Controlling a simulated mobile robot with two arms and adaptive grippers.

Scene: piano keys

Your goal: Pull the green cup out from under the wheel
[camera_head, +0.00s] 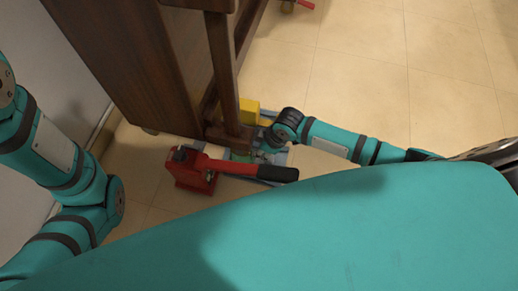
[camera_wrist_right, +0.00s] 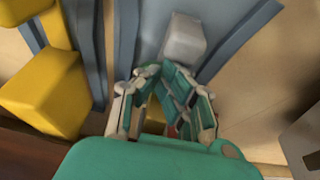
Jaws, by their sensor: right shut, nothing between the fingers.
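A small patch of green (camera_head: 240,157), likely the green cup, shows low at the foot of the brown piano leg, behind the red jack's handle. Most of it is hidden. The wheel over it cannot be made out. My right gripper (camera_head: 266,148) is down near the floor, just right of that patch, with its arm reaching in from the right. In the right wrist view my right gripper's fingers (camera_wrist_right: 161,72) are together with nothing between them. The cup cannot be made out clearly there. My left arm shows at the left, but its gripper is out of view.
A red jack (camera_head: 193,170) with a black-gripped handle stands in front of the leg. Yellow blocks (camera_head: 249,109) sit beside the leg, also in the right wrist view (camera_wrist_right: 48,92). The piano (camera_head: 135,60) stands behind.

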